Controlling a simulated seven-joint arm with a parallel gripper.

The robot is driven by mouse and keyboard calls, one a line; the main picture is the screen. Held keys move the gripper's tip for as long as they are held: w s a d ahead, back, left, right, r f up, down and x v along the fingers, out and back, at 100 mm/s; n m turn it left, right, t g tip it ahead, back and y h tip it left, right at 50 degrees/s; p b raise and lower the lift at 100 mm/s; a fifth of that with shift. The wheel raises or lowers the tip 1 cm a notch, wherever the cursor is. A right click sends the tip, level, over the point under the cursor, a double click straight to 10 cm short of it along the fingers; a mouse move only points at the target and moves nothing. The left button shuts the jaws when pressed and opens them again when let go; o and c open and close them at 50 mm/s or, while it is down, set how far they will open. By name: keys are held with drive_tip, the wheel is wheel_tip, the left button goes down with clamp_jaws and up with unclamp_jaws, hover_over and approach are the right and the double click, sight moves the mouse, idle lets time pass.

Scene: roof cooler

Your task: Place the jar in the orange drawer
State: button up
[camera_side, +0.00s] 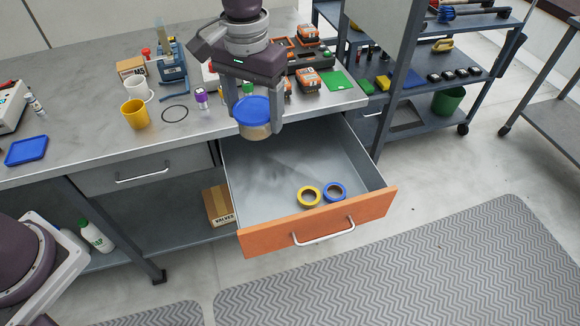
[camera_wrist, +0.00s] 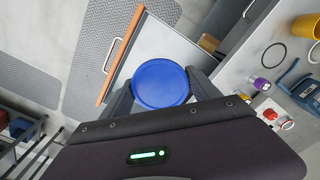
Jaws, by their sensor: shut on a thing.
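The jar (camera_side: 254,131) has a round blue lid and a pale tan body. My gripper (camera_side: 257,118) is shut on it, with one finger on each side. The jar hangs upright above the back part of the open orange-fronted drawer (camera_side: 318,221), near the workbench's front edge. In the wrist view the jar's blue lid (camera_wrist: 160,84) sits between the fingers (camera_wrist: 160,90), with the drawer's orange front (camera_wrist: 121,55) beyond it. The lid hides most of the jar's body there. The drawer holds a yellow tape roll and a blue tape roll towards its front.
The yellow tape roll (camera_side: 309,196) and blue tape roll (camera_side: 335,191) lie side by side; the drawer's left and middle floor is clear. On the workbench (camera_side: 75,130) stand a yellow mug (camera_side: 135,114), a white mug (camera_side: 139,89) and a purple-capped bottle (camera_side: 201,99). A closed drawer (camera_side: 140,172) is left.

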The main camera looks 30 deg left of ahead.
wheel_tip(320, 180, down, 30)
drive_tip(key=shift+a+r, duration=0.1)
drive_tip(key=shift+r, duration=0.15)
drive_tip(key=shift+f, duration=0.1)
drive_tip(key=o, duration=1.6)
wheel_tip(320, 180, up, 12)
drive_tip(key=shift+r, duration=0.15)
